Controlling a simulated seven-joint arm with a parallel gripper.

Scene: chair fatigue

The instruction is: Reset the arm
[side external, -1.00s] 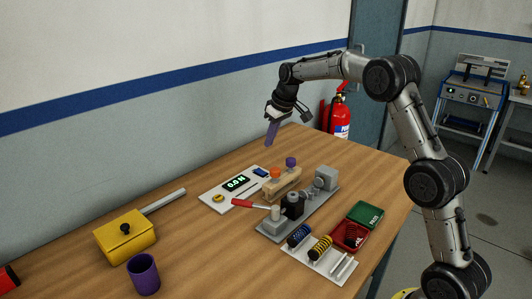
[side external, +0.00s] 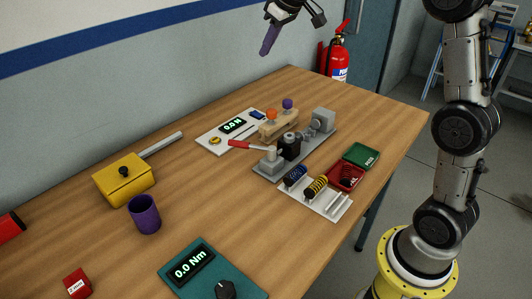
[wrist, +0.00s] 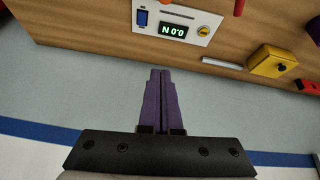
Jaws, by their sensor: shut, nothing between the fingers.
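My gripper (side external: 269,41) has purple fingers and hangs in the air near the wall, above and beyond the table's far edge. In the wrist view the two fingers (wrist: 160,75) lie side by side, shut, with nothing between them. The upper arm runs out of the top of the side view. Below the gripper on the table stand a white panel (side external: 210,139) with a "0.0 N" display and a grey fixture (side external: 268,171) with a red-handled clamp.
A white rack (side external: 318,205) of springs, a red tray (side external: 345,181) and a green tray (side external: 362,154) sit at the table's right. A yellow box (side external: 125,181), a purple cup (side external: 145,218) and a teal torque meter (side external: 185,272) stand left and front. A fire extinguisher (side external: 339,60) stands behind.

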